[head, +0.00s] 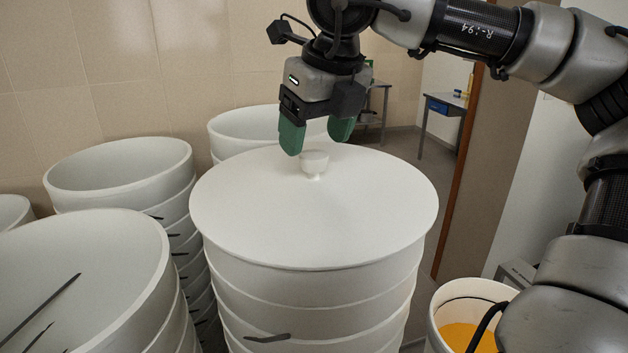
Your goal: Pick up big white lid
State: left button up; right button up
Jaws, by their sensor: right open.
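The big white lid (270,220) is a wide round disc with a small white knob (314,163) at its middle. It lies flat on top of a tall white ribbed tank (320,300) in the centre of the head view. My right gripper (317,142) points down with its green fingers apart, just above and around the upper part of the knob. It is open and holds nothing. Whether a finger touches the knob cannot be told. My left gripper is not in the head view.
Open white tanks stand close on the left (85,275) and behind (120,170), with another (245,125) behind the lid. A white bucket with orange contents (465,335) is at lower right. A blue-drawer table (443,106) stands in the far room beyond a doorway.

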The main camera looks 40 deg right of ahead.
aim_at(315, 154)
jog(key=x, duration=0.1)
jog(key=p+x, duration=0.1)
jog(key=x, duration=0.1)
jog(key=shift+s+f+p, duration=0.25)
jog(key=shift+p, duration=0.15)
jog(key=shift+w+d+f, duration=0.1)
jog(key=shift+w+f, duration=0.05)
jog(key=shift+f, duration=0.25)
jog(key=shift+c, duration=0.3)
jog(key=c, duration=1)
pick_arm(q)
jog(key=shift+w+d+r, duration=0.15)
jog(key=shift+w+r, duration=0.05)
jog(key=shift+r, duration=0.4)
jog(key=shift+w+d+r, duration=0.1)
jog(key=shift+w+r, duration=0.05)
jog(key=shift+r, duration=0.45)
pick_arm(e)
jog(key=shift+c, duration=0.3)
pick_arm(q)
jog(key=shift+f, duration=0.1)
pick_arm(e)
jog(key=shift+r, duration=0.1)
